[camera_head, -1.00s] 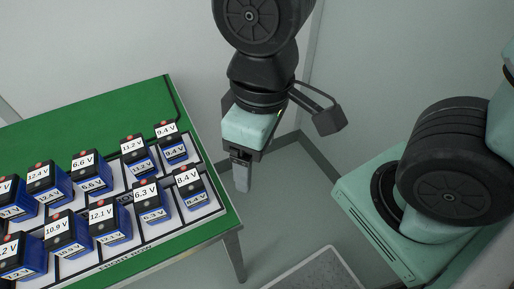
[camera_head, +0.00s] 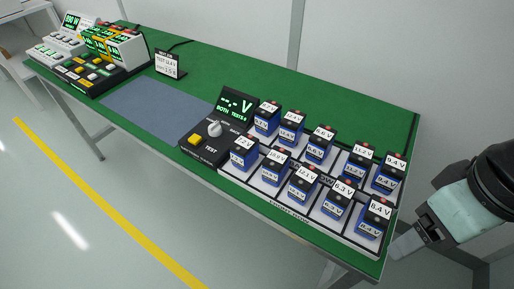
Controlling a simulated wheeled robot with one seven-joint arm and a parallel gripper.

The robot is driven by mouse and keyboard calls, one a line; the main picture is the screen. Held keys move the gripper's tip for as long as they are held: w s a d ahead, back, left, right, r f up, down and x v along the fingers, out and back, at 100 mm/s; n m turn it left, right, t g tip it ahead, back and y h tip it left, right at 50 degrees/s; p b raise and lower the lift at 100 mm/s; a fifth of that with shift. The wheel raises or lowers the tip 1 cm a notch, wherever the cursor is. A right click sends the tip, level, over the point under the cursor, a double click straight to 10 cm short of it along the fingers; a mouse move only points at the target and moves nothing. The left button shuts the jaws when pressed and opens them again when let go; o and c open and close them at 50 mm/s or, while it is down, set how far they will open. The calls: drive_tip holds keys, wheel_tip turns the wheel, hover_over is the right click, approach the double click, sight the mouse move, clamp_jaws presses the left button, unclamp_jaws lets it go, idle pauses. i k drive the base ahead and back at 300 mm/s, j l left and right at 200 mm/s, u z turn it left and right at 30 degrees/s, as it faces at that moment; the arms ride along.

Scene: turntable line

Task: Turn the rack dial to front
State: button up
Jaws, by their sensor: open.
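The rack dial is a pale round knob (camera_head: 215,129) on a black tester box (camera_head: 206,150) at the middle of the green table. The tester's screen (camera_head: 234,106) shows dashes with a V and the words "BOTH TESTS" in green. A yellow button (camera_head: 195,140) beside the word TEST sits in front of the knob. Which mark the knob points at is too small to tell. My gripper (camera_head: 403,246) is at the lower right, beyond the table's right end, far from the knob. It is open and empty, and partly cut off from clear view.
A rack (camera_head: 232,174) holds two rows of blue batteries with voltage labels, right of the tester. A grey mat (camera_head: 150,108) lies left of it. A small sign (camera_head: 168,64) stands behind the mat. A console with lit displays (camera_head: 100,42) fills the left end.

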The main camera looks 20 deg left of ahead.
sight(214, 130)
drive_tip(key=j+u, duration=0.1)
drive_tip(key=u, duration=0.9)
